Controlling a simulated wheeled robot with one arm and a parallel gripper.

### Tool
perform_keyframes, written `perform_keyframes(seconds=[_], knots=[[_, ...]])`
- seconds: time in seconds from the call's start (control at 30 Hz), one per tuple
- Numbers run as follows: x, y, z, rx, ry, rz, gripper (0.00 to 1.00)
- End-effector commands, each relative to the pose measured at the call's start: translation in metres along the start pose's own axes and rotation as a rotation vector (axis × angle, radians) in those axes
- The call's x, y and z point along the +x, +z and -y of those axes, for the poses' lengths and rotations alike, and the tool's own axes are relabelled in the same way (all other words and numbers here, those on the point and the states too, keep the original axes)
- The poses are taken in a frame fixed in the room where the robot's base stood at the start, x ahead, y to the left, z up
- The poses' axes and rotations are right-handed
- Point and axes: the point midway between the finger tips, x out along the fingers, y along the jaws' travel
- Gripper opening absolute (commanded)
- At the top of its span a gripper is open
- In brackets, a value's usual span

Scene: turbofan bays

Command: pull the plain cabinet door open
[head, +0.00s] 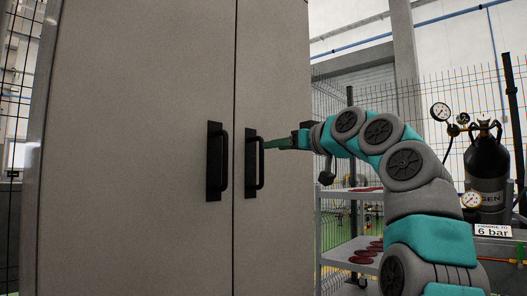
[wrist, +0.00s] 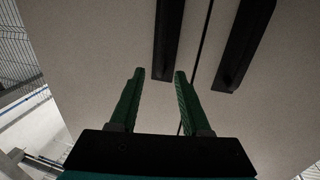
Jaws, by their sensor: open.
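The tall grey-beige cabinet has a left door (head: 140,150) and a right door (head: 270,60), both plain and shut, with a narrow seam between them. A black upright bar handle (head: 217,161) is on the left door. Another black handle (head: 254,163) is on the right door. My gripper (head: 268,145) reaches in from the right, its green fingers close to the right door's handle. In the wrist view my gripper (wrist: 159,72) is open and empty. The right door's handle (wrist: 168,38) lies ahead, its end near the gap between the fingertips; contact is unclear. The left door's handle (wrist: 243,45) is beside it.
A grey shelf cart (head: 345,252) with dark red discs stands right of the cabinet, behind my arm. A black gas cylinder (head: 487,165) with gauges and a "6 bar" sign (head: 493,231) is at far right. Mesh fencing (head: 435,140) runs behind.

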Motion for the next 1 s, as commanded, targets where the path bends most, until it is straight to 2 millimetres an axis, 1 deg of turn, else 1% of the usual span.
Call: perform_keyframes(seconds=[0.17, 0.4, 0.5, 0.6, 0.8, 0.83, 0.87, 1.0], knots=[[0.021, -0.001, 0.000, 0.001, -0.001, 0.005, 0.47], [0.057, -0.003, 0.000, 0.002, 0.000, 0.005, 0.47], [0.068, -0.002, 0.000, 0.002, 0.000, 0.003, 0.47], [0.074, 0.000, 0.000, 0.002, 0.000, 0.004, 0.47], [0.074, 0.001, 0.000, 0.002, 0.000, 0.003, 0.47], [0.074, 0.001, 0.000, 0.002, 0.000, 0.003, 0.46], [0.074, 0.001, 0.000, 0.002, 0.000, 0.003, 0.43], [0.074, 0.001, 0.000, 0.002, 0.000, 0.003, 0.27]])
